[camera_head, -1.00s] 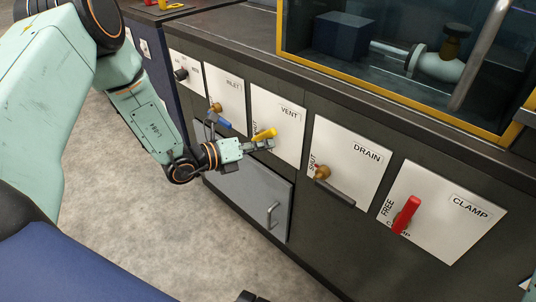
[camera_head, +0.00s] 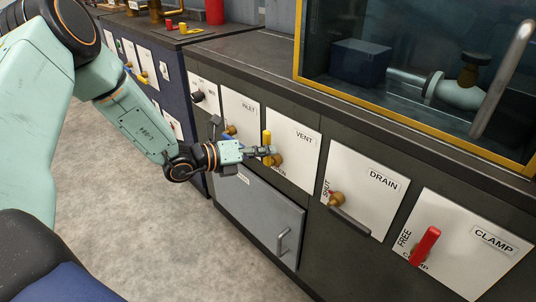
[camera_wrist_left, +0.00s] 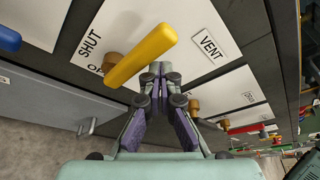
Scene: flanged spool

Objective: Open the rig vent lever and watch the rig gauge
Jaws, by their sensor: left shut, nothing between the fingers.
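The yellow vent lever (camera_head: 267,139) stands upright in front of its brass hub (camera_head: 277,160) on the white VENT panel (camera_head: 305,160). It also shows large in the left wrist view (camera_wrist_left: 142,56), beside the word SHUT; the lower label there is partly covered. My left gripper (camera_head: 268,151) is shut and empty, its fingertips at the lever's lower part. In the left wrist view the fingertips (camera_wrist_left: 158,75) lie just right of the lever; whether they touch it I cannot tell. My right gripper is not in view. No rig gauge can be made out.
INLET (camera_head: 241,112), DRAIN (camera_head: 365,190) and CLAMP (camera_head: 468,245) panels flank the vent, the clamp with a red handle (camera_head: 425,246). A grey door (camera_head: 255,210) sits below. A yellow-framed glass case (camera_head: 410,110) stands above. The floor (camera_head: 130,210) at left is clear.

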